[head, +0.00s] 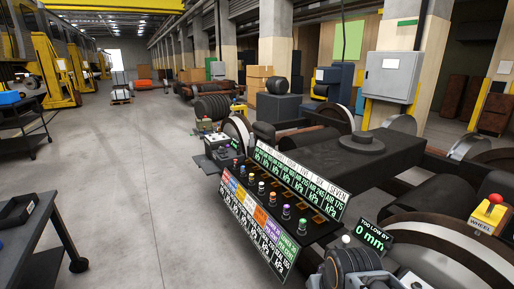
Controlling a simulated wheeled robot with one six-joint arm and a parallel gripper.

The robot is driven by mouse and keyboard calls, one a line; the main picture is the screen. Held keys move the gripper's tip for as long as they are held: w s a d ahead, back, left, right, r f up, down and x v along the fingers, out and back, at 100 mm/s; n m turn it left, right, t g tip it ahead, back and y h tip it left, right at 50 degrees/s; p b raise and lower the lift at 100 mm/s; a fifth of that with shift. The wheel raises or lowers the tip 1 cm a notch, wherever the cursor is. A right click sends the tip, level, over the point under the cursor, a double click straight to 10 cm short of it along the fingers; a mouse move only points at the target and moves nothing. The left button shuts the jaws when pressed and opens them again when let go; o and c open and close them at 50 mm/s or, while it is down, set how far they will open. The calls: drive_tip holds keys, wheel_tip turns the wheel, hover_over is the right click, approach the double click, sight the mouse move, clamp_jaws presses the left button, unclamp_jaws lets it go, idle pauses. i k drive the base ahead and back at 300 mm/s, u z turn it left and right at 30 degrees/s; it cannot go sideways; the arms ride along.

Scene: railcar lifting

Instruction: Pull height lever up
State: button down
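No lever clearly marked as the height lever can be made out. My gripper is not in view.
A railcar bogie with wheels (455,245) fills the right. A red button on a yellow box labelled "WHEEL" (489,211) sits at the right edge. A dark ribbed coil (349,266) stands in front. A workbench (40,228) is at left; the floor (140,190) between is clear.

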sight(345, 239)
drive_tip(key=z, duration=1.1)
drive_tip(key=k, duration=0.3)
drive_tip(key=u, duration=1.2)
drive_tip(key=i, duration=1.5)
drive_tip(key=z, duration=0.75)
